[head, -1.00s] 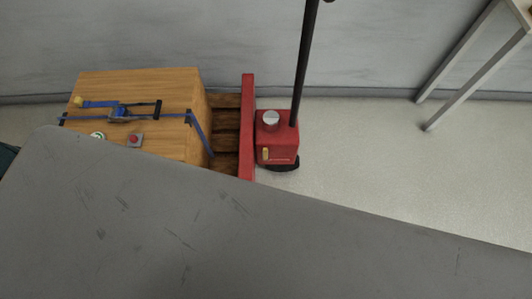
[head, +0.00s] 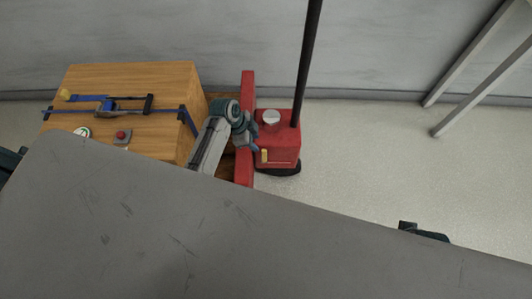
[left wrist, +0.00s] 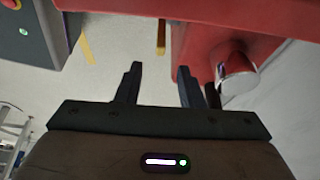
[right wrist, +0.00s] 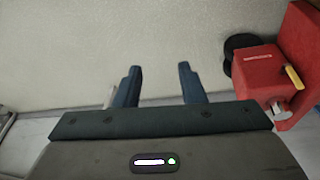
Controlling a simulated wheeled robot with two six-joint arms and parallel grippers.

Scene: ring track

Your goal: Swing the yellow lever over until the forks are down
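The yellow lever (head: 264,155) sits on the front of the red pump housing (head: 283,150) of a pallet truck. It shows beyond my left fingertips in the left wrist view (left wrist: 161,38), and at the right edge of the right wrist view (right wrist: 293,77). My left gripper (head: 257,146) is beside the housing, close to the lever; in its wrist view the fingers (left wrist: 160,85) are open with nothing between them. My right gripper (right wrist: 158,82) is open and empty over the floor, left of the housing in its view.
A wooden crate (head: 130,78) with blue straps stands left of the truck's red upright frame (head: 248,88). A dark handle pole (head: 308,60) rises from the housing. A table with pale legs (head: 470,90) is at the upper right. The floor right of the truck is clear.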

